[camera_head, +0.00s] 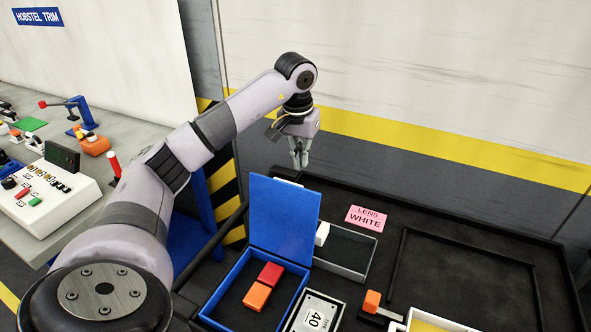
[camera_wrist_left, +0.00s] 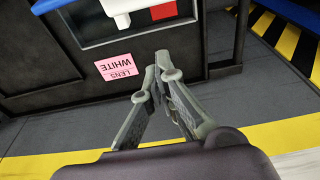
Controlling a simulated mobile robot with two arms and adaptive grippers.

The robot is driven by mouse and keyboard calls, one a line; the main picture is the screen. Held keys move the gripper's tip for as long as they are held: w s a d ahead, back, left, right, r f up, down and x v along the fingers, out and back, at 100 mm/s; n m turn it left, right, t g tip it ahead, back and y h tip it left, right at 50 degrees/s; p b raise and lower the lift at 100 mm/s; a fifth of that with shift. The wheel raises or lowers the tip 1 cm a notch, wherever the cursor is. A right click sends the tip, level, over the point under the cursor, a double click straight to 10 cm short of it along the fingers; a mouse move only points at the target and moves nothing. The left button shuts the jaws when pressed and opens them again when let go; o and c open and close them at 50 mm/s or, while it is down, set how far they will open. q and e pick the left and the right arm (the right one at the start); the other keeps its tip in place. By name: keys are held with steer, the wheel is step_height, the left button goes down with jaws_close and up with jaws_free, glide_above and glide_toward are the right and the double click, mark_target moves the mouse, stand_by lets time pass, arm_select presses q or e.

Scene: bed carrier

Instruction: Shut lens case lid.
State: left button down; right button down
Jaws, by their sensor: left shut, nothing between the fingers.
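The lens case (camera_head: 244,310) is a blue open box in the lower middle of the head view, with a red block and an orange block inside. Its blue lid (camera_head: 283,218) stands up, roughly upright, at the far side of the box. My left gripper (camera_head: 300,162) is shut and empty, in the air beyond and above the lid's top edge, apart from it. Its fingers (camera_wrist_left: 165,72) also show in the left wrist view, touching nothing. My right gripper is not in view.
A grey tray (camera_head: 352,270) with a white block (camera_head: 322,234) stands right of the lid. A pink "LENS WHITE" card (camera_head: 366,217) lies behind it; it also shows in the left wrist view (camera_wrist_left: 120,67). The black carrier surface at right (camera_head: 460,270) is mostly clear. A wall stands behind.

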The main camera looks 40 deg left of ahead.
arm_select(q)
steer(key=shift+s+d+f+p, duration=0.25)
steer(key=shift+s+f+p, duration=0.25)
steer(key=shift+s, duration=0.3)
steer(key=shift+s+d+f+p, duration=0.2)
steer(key=shift+s+f+p, duration=0.1)
steer(key=shift+s+f, duration=0.35)
